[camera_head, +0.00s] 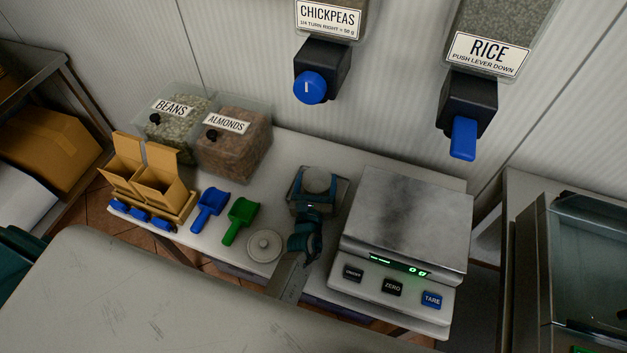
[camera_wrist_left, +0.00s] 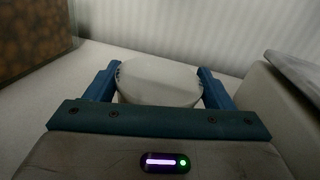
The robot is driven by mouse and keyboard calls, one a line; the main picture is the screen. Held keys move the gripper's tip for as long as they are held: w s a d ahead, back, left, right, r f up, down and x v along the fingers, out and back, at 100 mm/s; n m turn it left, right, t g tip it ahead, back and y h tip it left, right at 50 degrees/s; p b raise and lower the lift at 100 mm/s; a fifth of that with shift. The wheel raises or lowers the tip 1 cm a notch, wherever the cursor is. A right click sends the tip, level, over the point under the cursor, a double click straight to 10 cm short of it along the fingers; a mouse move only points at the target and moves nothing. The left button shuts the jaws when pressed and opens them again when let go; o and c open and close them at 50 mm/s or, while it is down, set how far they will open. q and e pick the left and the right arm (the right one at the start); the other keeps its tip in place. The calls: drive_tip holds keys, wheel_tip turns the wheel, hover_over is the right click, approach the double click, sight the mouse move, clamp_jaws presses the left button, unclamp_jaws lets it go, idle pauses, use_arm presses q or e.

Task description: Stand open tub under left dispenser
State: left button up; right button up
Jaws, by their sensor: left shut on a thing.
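My left gripper (camera_head: 317,187) is shut on a pale round tub (camera_head: 316,178), with one blue finger on each side. In the left wrist view the tub (camera_wrist_left: 158,82) sits between the two fingers, upright or nearly so. It is at the back of the counter, left of the scale; whether it touches the counter I cannot tell. The left dispenser (camera_head: 322,66), labelled CHICKPEAS, hangs on the wall above, its round blue knob facing out. A grey round lid with a knob (camera_head: 265,245) lies on the counter in front. My right gripper is out of view.
The scale (camera_head: 408,215) reads 0 g, close right of my gripper. The RICE dispenser (camera_head: 469,105) hangs above it. Beans (camera_head: 172,135) and almonds (camera_head: 235,150) bins, a blue scoop (camera_head: 208,211), a green scoop (camera_head: 240,220) and a box rack (camera_head: 150,190) stand left.

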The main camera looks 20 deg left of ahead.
use_arm(q)
drive_tip(key=shift+s+d+r, duration=0.1)
drive_tip(key=shift+s+d, duration=0.15)
drive_tip(key=shift+d+f+b, duration=0.1)
drive_tip(key=shift+f+b, duration=0.1)
drive_tip(key=shift+b, duration=0.2)
drive_tip(key=o, duration=1)
drive_tip(key=shift+w, duration=0.1)
drive_tip(key=shift+o, duration=0.2)
drive_tip(key=shift+r, duration=0.1)
